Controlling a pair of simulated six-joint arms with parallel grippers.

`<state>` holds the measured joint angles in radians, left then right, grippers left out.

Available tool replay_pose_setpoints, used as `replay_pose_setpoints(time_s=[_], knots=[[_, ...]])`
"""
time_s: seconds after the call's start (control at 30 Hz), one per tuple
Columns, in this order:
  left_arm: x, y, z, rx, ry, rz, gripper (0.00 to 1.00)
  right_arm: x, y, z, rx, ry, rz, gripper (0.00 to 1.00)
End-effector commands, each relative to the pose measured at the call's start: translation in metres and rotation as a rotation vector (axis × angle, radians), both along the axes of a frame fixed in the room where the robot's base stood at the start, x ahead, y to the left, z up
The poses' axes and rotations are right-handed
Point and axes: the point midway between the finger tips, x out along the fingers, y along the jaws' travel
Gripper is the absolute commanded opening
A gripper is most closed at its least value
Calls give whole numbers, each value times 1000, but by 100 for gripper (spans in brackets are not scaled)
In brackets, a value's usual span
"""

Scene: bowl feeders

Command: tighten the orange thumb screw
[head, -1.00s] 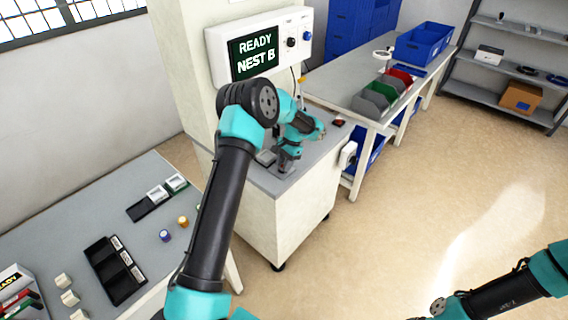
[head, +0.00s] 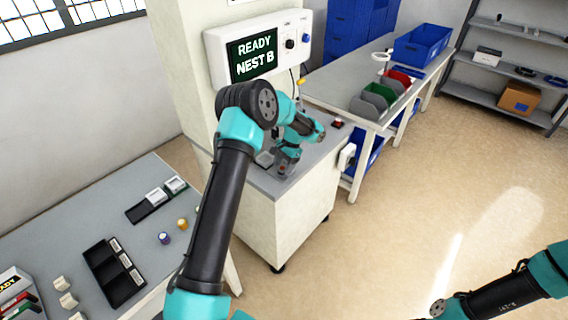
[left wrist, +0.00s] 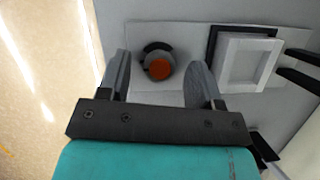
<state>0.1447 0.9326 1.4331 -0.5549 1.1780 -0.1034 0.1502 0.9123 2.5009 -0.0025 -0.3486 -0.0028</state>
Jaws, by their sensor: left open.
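The orange thumb screw (left wrist: 160,69) shows in the left wrist view as an orange top on a dark grey round body, set on a light grey plate (left wrist: 140,32). My left gripper (left wrist: 160,62) is open, with one finger on each side of the screw and a visible gap to each. In the head view my left gripper (head: 286,160) is low over the top of the white cabinet. The screw is too small to make out clearly there. My right arm comes in at the lower right; its fingers are not seen.
A white square frame (left wrist: 262,62) stands right of the screw in the left wrist view. A red button (head: 338,122) sits at the cabinet's right. A table with black trays (head: 115,272) is at left.

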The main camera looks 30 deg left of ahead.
Motion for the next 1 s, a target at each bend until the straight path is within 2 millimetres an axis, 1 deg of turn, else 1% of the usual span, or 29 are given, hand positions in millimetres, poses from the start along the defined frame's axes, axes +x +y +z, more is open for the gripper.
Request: replay_pose_setpoints(time_s=[0.17,0.33,1.0], knots=[[3,-1,6,1,-2,1,59,0,0,0,0,0,0,81],[10,-3,24,0,-3,1,59,0,0,0,0,0,0,81],[55,-20,140,0,-3,0,59,0,0,0,0,0,0,81]])
